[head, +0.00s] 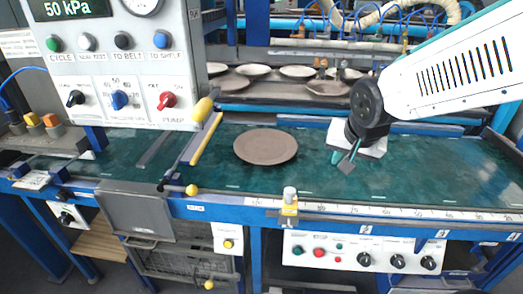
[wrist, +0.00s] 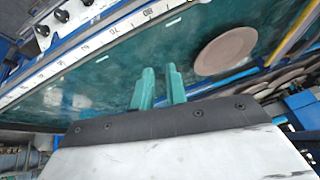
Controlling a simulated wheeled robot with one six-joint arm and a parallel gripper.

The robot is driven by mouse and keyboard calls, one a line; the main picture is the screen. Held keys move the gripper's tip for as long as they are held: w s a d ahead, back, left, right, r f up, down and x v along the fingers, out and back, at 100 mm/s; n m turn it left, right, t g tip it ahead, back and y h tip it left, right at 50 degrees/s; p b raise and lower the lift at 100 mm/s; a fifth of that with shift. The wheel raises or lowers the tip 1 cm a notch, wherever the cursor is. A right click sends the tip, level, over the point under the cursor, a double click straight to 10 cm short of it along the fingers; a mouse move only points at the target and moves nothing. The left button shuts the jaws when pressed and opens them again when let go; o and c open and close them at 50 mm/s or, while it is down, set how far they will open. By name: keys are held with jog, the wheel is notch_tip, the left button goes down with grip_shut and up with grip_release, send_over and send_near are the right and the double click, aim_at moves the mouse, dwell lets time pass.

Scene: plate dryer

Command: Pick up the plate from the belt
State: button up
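A round brown plate (head: 265,146) lies flat on the green belt (head: 330,185), left of my gripper (head: 346,160) in the head view. The plate also shows in the wrist view (wrist: 227,50), to the right of the fingers and apart from them. My gripper's two green fingers (wrist: 158,88) stand a little apart in the wrist view with nothing between them, over bare belt. In the head view the fingers are small and partly hidden by the wrist housing.
A control panel (head: 110,65) with knobs and buttons stands at the upper left. A yellow-handled lever (head: 203,115) crosses the belt left of the plate. Several plates (head: 253,71) sit on the shelf behind.

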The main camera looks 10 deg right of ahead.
jog(key=w+f+m+t, duration=0.35)
jog(key=w+f, duration=0.35)
jog(key=w, duration=0.5)
jog(key=m+t+y, duration=0.3)
jog(key=m+y, duration=0.1)
jog(key=m, duration=0.1)
send_near(282, 159)
jog(key=shift+w+f, duration=0.5)
jog(key=shift+f, duration=0.15)
jog(key=shift+w+a+f+m+t, duration=0.25)
jog(key=shift+a+f+m+t, duration=0.05)
jog(key=shift+f+m+t, duration=0.15)
jog(key=x, duration=0.7)
jog(key=shift+w+a, duration=0.2)
jog(key=shift+w, duration=0.05)
grip_shut()
jog(key=shift+f, duration=0.1)
jog(key=shift+r, duration=0.2)
